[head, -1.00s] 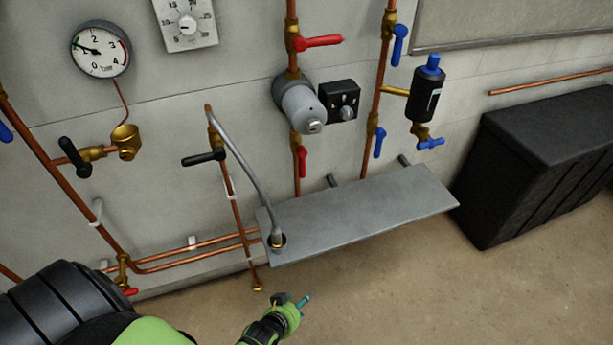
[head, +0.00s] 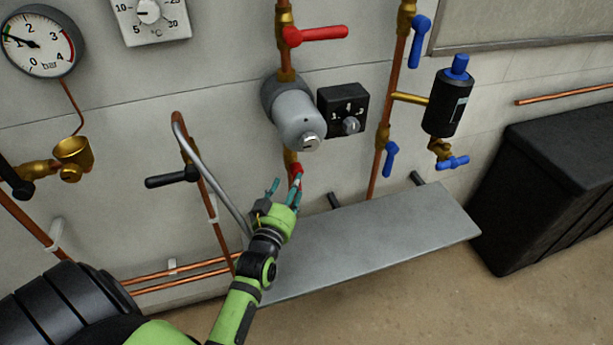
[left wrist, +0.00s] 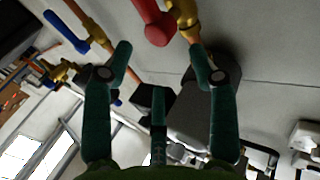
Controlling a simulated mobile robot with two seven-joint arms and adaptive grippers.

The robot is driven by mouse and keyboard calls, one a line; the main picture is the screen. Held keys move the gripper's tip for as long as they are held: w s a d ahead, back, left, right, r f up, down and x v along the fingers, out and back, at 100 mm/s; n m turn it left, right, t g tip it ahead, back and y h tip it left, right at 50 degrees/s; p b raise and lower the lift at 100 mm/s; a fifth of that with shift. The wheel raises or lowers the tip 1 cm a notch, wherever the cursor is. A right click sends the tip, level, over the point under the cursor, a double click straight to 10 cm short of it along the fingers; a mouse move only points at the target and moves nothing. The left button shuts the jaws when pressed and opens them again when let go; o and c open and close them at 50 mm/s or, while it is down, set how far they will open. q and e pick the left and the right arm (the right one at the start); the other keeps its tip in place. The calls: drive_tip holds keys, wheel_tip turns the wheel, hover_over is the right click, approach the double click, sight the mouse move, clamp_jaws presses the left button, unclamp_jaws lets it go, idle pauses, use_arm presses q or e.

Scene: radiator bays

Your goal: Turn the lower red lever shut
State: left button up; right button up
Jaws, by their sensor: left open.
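The lower red lever (head: 297,171) hangs down along the copper pipe below the grey pump (head: 297,117), on a brass valve. In the head view my gripper partly hides its lower part. In the left wrist view the red lever (left wrist: 152,24) and its brass valve (left wrist: 184,14) show at the top edge. My left gripper (head: 284,187) is open, its teal fingers pointing up at the lever. In the left wrist view the fingertips (left wrist: 158,56) are spread and empty, with the lever beyond the gap. I cannot tell if they touch it. My right gripper is not in view.
An upper red lever (head: 318,34) sticks out sideways above the pump. A grey shelf (head: 400,233) lies below and right of my gripper. A bent grey pipe (head: 212,180) and a black lever (head: 172,178) are close on the left. Blue levers (head: 391,158) are on the right pipe.

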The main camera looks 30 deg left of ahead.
sight(299, 188)
use_arm(q)
wheel_tip(299, 188, down, 7)
drive_tip(key=b, duration=0.6)
drive_tip(key=x, duration=0.7)
drive_tip(key=shift+w+f, duration=0.15)
drive_tip(key=shift+w+a, duration=0.1)
drive_tip(key=shift+w, duration=0.15)
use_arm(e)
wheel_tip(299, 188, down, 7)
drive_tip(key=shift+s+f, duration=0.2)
use_arm(q)
clamp_jaws()
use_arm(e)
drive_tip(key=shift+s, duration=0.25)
